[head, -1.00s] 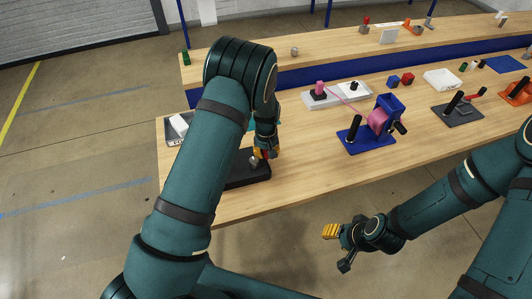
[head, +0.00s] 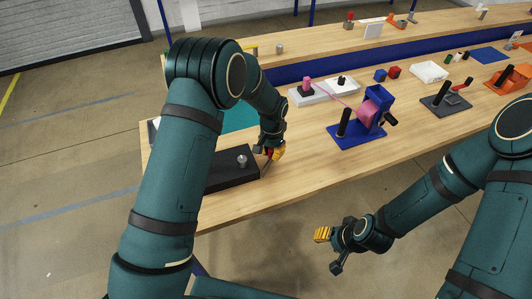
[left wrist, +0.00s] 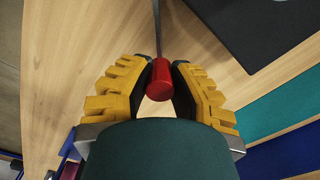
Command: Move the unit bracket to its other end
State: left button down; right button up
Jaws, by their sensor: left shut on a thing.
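A black block-shaped unit (head: 225,172) lies at the near left of the table, with a silver knob (head: 241,161) on top. A corner of the black unit also shows in the left wrist view (left wrist: 255,28). My left gripper (head: 274,153) is just beyond the unit's right end, low over the table. In the left wrist view its yellow fingers (left wrist: 160,78) are shut on a red cylindrical handle (left wrist: 159,84) with a thin grey strip, likely the bracket. Whether it touches the unit is unclear. My right gripper (head: 323,234) hangs in front of the table; its jaw state is unclear.
A blue stand with a pink spool (head: 368,113) stands right of my left gripper. Behind are a light tray (head: 315,93), a blue cube (head: 380,75) and a red cube (head: 394,71). A teal mat (head: 238,119) lies behind the unit. Bare wood lies right of the unit.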

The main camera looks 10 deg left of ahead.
pick_arm(q)
jog(key=d+m, duration=0.1)
jog(key=m, duration=0.1)
jog(key=s+d+m+b, duration=0.1)
jog(key=m, duration=0.1)
jog(key=shift+s+d+m, duration=0.1)
jog(key=shift+d+m, duration=0.1)
jog(key=shift+m, duration=0.1)
jog(key=shift+s+d+m+b, duration=0.2)
jog(key=shift+s+d+m, duration=0.3)
jog(key=shift+m, duration=0.55)
jog(key=shift+s+d+m+b, duration=0.2)
jog(key=shift+s+d+m, duration=0.2)
jog(key=shift+m, duration=0.65)
jog(key=c, duration=0.8)
grip_release()
notch_tip(320, 180, up, 12)
jog(key=shift+s+f, duration=0.1)
jog(key=shift+s, duration=0.05)
